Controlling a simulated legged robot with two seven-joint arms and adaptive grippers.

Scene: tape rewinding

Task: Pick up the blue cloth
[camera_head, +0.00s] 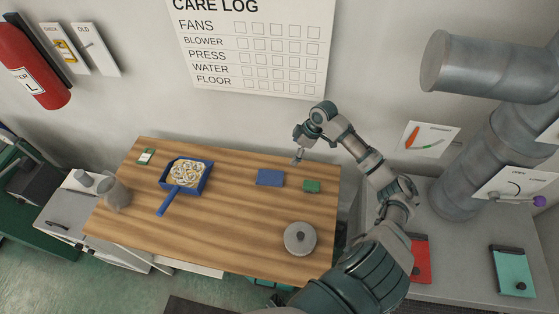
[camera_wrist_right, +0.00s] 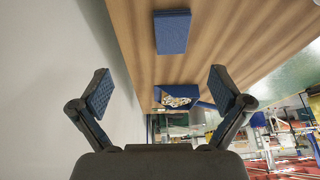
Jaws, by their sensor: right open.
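The blue cloth (camera_head: 270,177) is a flat, folded rectangle lying on the wooden table (camera_head: 230,225), right of its middle. It also shows in the right wrist view (camera_wrist_right: 172,33), at the top centre, apart from the fingers. My right gripper (camera_head: 298,156) is above the back edge of the table, behind and slightly right of the cloth. In the right wrist view its two fingers (camera_wrist_right: 162,92) are spread wide with nothing between them. My left gripper is not in view.
A small green block (camera_head: 312,186) lies just right of the cloth. A blue dustpan (camera_head: 184,176) with pale shavings sits left. A round grey lidded object (camera_head: 300,238) is at the front right, and a grey jug (camera_head: 115,194) at the left edge. The wall (camera_head: 230,120) is close behind.

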